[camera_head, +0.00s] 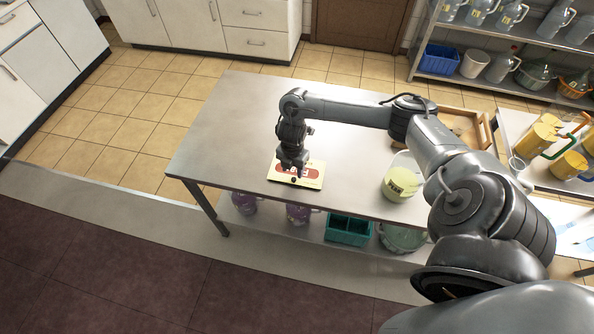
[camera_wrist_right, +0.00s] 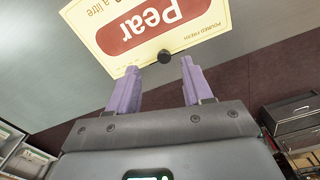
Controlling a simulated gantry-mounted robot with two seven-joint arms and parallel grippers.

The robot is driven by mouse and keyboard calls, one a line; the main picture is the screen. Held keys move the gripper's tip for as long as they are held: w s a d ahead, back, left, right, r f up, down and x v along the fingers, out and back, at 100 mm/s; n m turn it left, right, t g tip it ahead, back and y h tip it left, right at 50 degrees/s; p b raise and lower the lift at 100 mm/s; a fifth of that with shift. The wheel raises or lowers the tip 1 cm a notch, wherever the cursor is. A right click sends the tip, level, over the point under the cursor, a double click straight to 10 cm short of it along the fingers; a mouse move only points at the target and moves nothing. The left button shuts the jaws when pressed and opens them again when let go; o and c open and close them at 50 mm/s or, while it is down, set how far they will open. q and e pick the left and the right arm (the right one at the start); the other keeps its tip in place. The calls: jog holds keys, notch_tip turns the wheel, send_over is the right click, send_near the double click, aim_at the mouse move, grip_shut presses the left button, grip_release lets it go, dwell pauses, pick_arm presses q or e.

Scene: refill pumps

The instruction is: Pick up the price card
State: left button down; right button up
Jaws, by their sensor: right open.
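The price card (camera_head: 311,182) is cream with a red oval and lies on the metal table near its front edge, left of the middle. In the right wrist view the card (camera_wrist_right: 150,35) reads "Pear" upside down and has a round black knob (camera_wrist_right: 164,57) at its near edge. My right gripper (camera_head: 293,166) is over the card and hides part of it. Its purple fingers (camera_wrist_right: 160,68) are open, with the knob just beyond and between their tips in the picture. Whether they touch the card cannot be told. My left gripper is not in view.
A clear container with yellow-green contents (camera_head: 402,183) stands on the metal table (camera_head: 230,130) to the right. A wooden tray (camera_head: 487,131) is behind my right arm. The table's left part is bare. Purple containers and a teal crate (camera_head: 348,230) are on the shelf below.

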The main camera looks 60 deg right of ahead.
aim_at(294, 178)
jog(key=f, duration=0.3)
jog(key=shift+s+a+f, duration=0.1)
jog(key=shift+s+f, duration=0.2)
jog(key=shift+f, duration=0.5)
grip_shut()
